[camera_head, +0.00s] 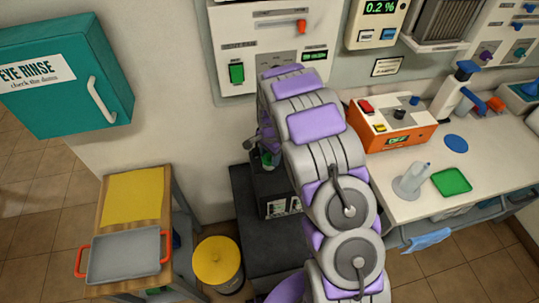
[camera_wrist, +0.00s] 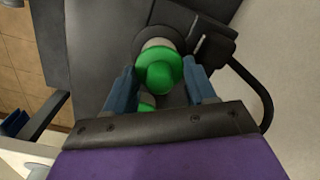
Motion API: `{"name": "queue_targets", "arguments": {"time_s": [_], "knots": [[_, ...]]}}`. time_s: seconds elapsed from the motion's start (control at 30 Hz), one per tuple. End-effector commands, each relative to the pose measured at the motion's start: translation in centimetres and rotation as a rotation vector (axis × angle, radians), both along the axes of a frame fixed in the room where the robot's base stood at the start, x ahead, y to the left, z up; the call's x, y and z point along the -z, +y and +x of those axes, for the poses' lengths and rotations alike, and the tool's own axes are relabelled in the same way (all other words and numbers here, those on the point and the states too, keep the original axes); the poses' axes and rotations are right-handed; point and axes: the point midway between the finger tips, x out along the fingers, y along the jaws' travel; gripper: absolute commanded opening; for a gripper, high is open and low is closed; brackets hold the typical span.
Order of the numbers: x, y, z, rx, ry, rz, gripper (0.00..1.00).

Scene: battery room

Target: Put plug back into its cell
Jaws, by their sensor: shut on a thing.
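The green plug (camera_wrist: 158,75) shows in the wrist view between the two blue fingers of my gripper (camera_wrist: 161,82), which is shut on it. Behind the plug is a pale round collar (camera_wrist: 155,37); I cannot tell whether the plug is seated in it or held above it. A second, smaller green piece (camera_wrist: 147,103) shows partly below the plug. In the head view the green plug (camera_head: 267,159) is small, at the end of my arm, just over a black cell (camera_head: 272,184) with a white label. My arm hides part of the cell and its right side.
In the wrist view a black connector (camera_wrist: 208,40) with a cable sits close right of my gripper. In the head view a yellow-lidded bin (camera_head: 217,261) and a wooden stand (camera_head: 115,215) with a grey tray (camera_head: 124,257) are left; a white bench (camera_head: 480,160) is right.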

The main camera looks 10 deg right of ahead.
Motion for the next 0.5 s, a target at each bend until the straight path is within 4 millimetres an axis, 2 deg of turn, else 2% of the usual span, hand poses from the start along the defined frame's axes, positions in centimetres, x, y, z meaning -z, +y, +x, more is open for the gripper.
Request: {"name": "queue_targets", "arguments": {"time_s": [0.17, 0.2, 0.5], "knots": [[0.01, 0.0, 0.0, 0.0, 0.0, 0.0, 0.27], [0.01, 0.0, 0.0, 0.0, 0.0, 0.0, 0.56], [0.01, 0.0, 0.0, 0.0, 0.0, 0.0, 0.85]]}}
